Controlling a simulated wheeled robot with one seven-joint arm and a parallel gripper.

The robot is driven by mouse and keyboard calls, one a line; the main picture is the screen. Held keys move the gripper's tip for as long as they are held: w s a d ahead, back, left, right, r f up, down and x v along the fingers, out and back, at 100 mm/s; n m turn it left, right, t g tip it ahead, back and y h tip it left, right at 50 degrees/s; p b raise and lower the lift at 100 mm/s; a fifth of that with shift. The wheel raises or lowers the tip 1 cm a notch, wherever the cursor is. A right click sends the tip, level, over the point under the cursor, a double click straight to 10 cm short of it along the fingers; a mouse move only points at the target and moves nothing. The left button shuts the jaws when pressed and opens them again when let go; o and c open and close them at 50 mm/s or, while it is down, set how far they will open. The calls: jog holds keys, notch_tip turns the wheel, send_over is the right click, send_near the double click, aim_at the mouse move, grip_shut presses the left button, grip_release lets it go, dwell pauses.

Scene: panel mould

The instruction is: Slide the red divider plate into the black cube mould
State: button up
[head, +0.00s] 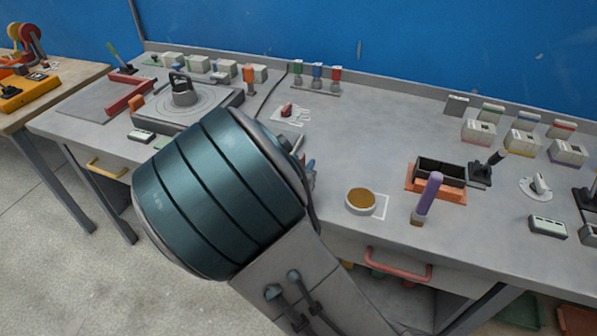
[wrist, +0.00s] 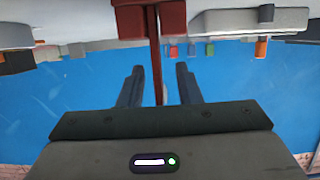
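The black cube mould (head: 440,171) sits in an orange-red tray on the right half of the bench in the head view, its top open. In the wrist view, which is upside down, my gripper (wrist: 160,72) is open. The red divider plate (wrist: 157,52) shows edge-on as a thin upright strip between its two fingers. There are visible gaps on both sides of the strip. A dark red block (wrist: 148,20) is at the strip's lower end. In the head view my arm hides most of the gripper and the plate.
A purple-handled tool (head: 430,194) stands in front of the mould, and a round ochre-filled dish (head: 361,201) is to its left. A black-handled tool (head: 480,174) is close on the mould's right. The bench behind the mould is mostly clear up to the blue wall.

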grip_shut()
jog(key=shift+r, duration=0.15)
jog(key=shift+r, duration=0.6)
notch_tip(320, 180, up, 3)
jog(key=shift+f+p, duration=0.1)
jog(key=shift+p, duration=0.6)
jog(key=s+d+r, duration=0.1)
jog(key=d+r, duration=0.2)
jog(key=d, duration=0.2)
jog(key=s+d+r+p, duration=0.1)
jog(key=s+d+r, duration=0.1)
jog(key=d, duration=0.4)
jog(key=shift+s+r, duration=0.15)
jog(key=shift+r, duration=0.7)
jog(key=shift+d, duration=0.1)
jog(key=shift+n+y, duration=0.3)
jog(key=shift+y, duration=0.1)
jog(key=w+d+f, duration=0.1)
jog(key=f, duration=0.2)
jog(key=w+d+f, duration=0.1)
jog(key=w+f, duration=0.1)
jog(key=f, duration=0.1)
jog(key=w+d+f, duration=0.2)
jog(key=f, duration=0.1)
jog(key=shift+w+d+f, duration=0.1)
jog(key=shift+w+f, duration=0.1)
jog(key=shift+f, duration=0.2)
